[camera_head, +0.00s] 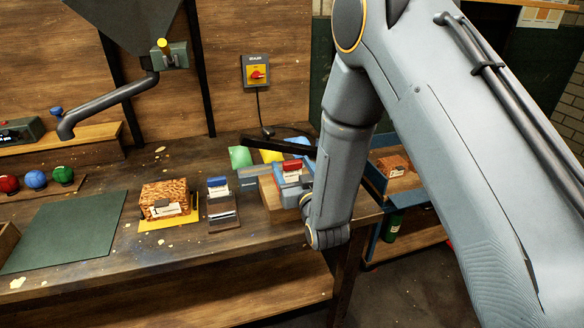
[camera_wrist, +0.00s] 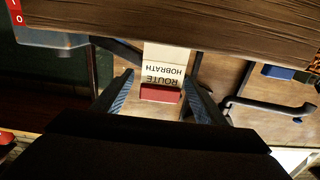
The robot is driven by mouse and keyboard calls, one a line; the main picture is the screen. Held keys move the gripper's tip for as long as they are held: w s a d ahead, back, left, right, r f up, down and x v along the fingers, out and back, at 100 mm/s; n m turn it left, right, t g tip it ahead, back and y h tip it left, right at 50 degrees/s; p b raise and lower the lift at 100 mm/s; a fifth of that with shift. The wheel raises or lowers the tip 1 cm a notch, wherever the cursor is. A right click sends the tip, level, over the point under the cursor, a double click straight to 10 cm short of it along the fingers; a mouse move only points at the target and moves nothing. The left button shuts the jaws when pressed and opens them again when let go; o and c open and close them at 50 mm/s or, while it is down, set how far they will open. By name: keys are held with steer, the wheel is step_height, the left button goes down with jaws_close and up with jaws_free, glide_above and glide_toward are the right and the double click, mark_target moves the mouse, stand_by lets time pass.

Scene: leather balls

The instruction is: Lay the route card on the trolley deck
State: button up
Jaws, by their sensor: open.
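The route card (camera_wrist: 165,70) is white, lettered "ROUTE HOBRATH" upside down, with a red grip block (camera_wrist: 160,93) on it. My gripper (camera_wrist: 159,80) is open, with one finger on each side of the card and block; I cannot tell whether they touch. In the head view a white card with a red tab (camera_head: 292,172) stands at the bench's right end, apparently this card. A blue-framed wooden deck (camera_head: 406,183), apparently the trolley, stands right of the bench, partly hidden by my arm.
A brown box (camera_head: 393,166) sits on the blue-framed deck. On the bench (camera_head: 100,245) are a speckled box (camera_head: 166,198) on a yellow sheet, a blue-tabbed card holder (camera_head: 220,203), a green mat (camera_head: 68,230) and coloured balls (camera_head: 35,179). A spout-like pipe (camera_head: 105,108) overhangs the left.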

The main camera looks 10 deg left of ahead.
steer(key=shift+p+x, duration=0.6)
steer(key=shift+x, duration=1.2)
steer(key=shift+f, duration=0.15)
steer(key=c, duration=1.2)
steer(key=shift+a+r, duration=0.1)
steer(key=shift+r, duration=0.1)
